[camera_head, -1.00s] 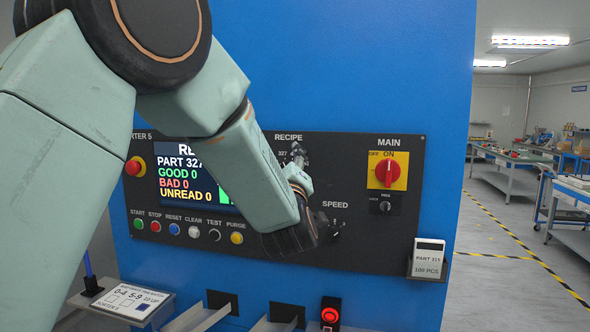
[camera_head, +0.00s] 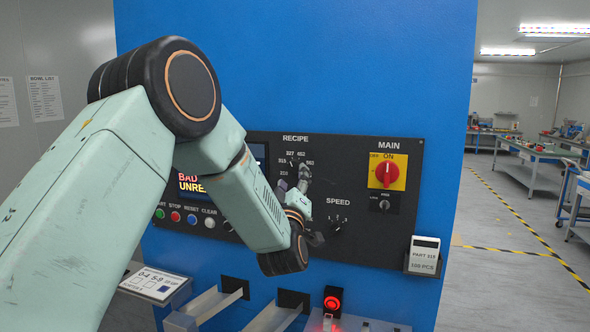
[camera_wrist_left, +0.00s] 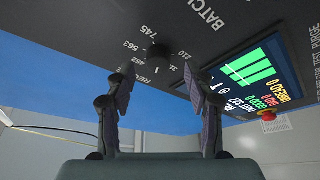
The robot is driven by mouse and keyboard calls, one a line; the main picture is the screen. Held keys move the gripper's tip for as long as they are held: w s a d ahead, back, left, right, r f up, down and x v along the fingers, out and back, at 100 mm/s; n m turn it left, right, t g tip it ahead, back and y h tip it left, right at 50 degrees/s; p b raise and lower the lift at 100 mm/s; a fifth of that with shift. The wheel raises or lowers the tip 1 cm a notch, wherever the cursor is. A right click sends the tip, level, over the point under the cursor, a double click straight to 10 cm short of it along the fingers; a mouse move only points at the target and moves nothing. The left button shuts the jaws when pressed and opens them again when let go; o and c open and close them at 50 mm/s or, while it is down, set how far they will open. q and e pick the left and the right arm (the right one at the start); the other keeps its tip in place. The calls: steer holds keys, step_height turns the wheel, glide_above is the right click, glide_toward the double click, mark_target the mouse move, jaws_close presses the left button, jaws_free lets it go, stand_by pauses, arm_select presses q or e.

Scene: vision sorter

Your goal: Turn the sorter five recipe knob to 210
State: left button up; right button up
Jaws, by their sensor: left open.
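The dark recipe knob (camera_wrist_left: 157,57) sits on the black control panel (camera_head: 360,225), among printed numbers including 210, 452, 563 and 745. My left gripper (camera_head: 294,180) is at the recipe dial in the head view and hides most of the knob there. In the left wrist view its two fingers (camera_wrist_left: 158,92) are open and apart, with the knob ahead between their tips and nothing held. I cannot tell whether a finger touches the knob. My right gripper is not in view.
The speed dial (camera_head: 338,218) is just below right of the gripper. The red main switch (camera_head: 387,173) is farther right. The lit screen (camera_wrist_left: 252,77) and coloured buttons (camera_head: 192,218) are left of the dial.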

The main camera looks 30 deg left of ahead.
mark_target(294, 169)
arm_select(q)
steer(key=x, duration=0.2)
steer(key=shift+w+a+p, duration=0.15)
steer(key=shift+a+p, duration=0.15)
steer(key=shift+w+r, duration=0.2)
steer(key=shift+d+r, duration=0.25)
steer(key=shift+w+a+f, duration=0.3)
steer(key=shift+a, duration=0.1)
steer(key=c, duration=0.3)
steer(key=shift+d+r, duration=0.2)
steer(key=shift+d, duration=0.1)
steer(key=c, duration=0.5)
steer(key=shift+a, duration=0.1)
jaws_close()
